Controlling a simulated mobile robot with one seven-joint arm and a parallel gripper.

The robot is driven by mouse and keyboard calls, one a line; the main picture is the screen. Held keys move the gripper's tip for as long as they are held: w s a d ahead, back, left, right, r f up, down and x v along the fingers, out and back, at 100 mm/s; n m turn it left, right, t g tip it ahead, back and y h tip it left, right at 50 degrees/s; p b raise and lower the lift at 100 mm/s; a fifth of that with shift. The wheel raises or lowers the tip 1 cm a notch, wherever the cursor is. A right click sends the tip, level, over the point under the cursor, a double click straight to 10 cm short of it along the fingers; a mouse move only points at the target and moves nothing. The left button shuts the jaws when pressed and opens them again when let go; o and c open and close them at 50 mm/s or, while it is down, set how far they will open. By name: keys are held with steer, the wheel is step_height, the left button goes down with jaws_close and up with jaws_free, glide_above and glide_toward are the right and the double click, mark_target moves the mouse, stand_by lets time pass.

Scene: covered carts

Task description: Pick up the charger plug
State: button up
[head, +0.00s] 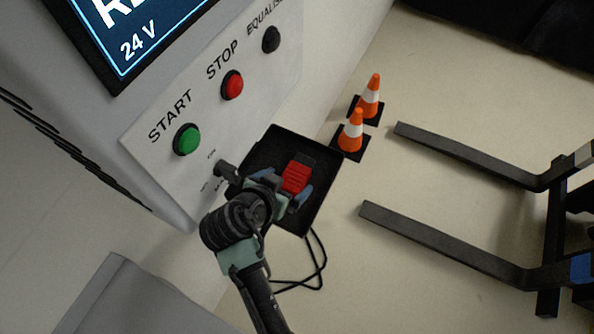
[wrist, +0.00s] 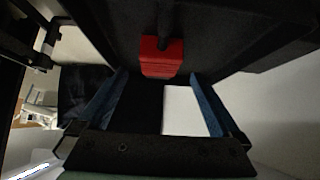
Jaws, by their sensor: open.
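The charger plug (head: 296,177) is red with a dark end and lies in a black tray (head: 325,190) beside the charger cabinet. In the wrist view the red plug (wrist: 162,57) sits just beyond the fingertips, roughly centred between them, with a black piece running up from it. My gripper (head: 284,188) is open over the tray, its blue fingers at the near end of the plug. In the wrist view my gripper (wrist: 158,80) has nothing between its fingers. The gripper partly hides the plug's near end in the head view.
The charger cabinet (head: 265,95) has a green START button (head: 187,139), a red STOP button (head: 232,85) and a dark knob (head: 271,39). Two orange cones (head: 351,131) stand beyond the tray. Dark forks (head: 440,240) lie to the right. A black cable (head: 322,265) loops below the tray.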

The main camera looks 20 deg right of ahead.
mark_target(296, 173)
steer(key=x, duration=0.4)
steer(key=shift+w+d+r, duration=0.15)
steer(key=shift+d+r, duration=0.05)
steer(key=shift+d, duration=0.05)
jaws_close()
